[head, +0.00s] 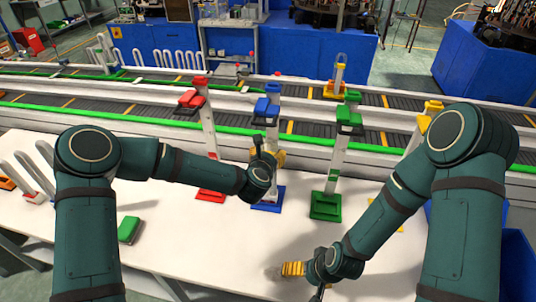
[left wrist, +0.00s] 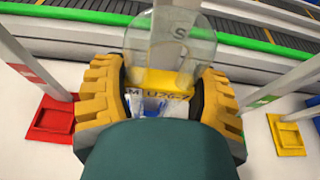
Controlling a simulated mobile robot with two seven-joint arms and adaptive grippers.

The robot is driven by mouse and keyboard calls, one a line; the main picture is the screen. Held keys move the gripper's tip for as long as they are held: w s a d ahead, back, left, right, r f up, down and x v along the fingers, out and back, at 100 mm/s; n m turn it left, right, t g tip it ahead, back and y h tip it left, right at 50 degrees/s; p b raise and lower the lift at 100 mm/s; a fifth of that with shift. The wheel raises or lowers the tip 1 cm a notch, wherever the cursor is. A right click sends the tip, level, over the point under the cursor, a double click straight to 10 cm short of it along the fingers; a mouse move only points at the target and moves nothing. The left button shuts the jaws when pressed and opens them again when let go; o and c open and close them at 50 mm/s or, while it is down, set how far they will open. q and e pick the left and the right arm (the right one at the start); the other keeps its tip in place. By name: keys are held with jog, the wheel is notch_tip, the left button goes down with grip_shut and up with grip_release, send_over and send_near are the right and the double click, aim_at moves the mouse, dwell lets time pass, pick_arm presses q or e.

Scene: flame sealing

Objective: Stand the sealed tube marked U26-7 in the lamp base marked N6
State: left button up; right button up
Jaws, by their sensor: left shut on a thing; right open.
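The tube marked U26-7 shows in the left wrist view as a clear, rounded piece (left wrist: 140,42) with a yellow label band reading U26-7 (left wrist: 165,82). My left gripper (head: 268,157) is shut on it, with a yellow finger on each side in the wrist view (left wrist: 163,103). In the head view it is over the blue-based stand (head: 267,200), and my arm hides most of the tube. My right gripper (head: 300,283) is open and low over the front of the table. I cannot read a mark N6 on any base.
A red-based stand (head: 209,195) is left of the blue one. A green-based stand (head: 326,207) is to its right. A green block (head: 129,229) lies at front left. Conveyors with a green rail (head: 110,118) run behind the white table (head: 180,245).

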pick_arm(q)
jog(key=o, duration=1.3)
jog(key=v, duration=1.2)
pick_arm(e)
jog(key=shift+s, duration=0.1)
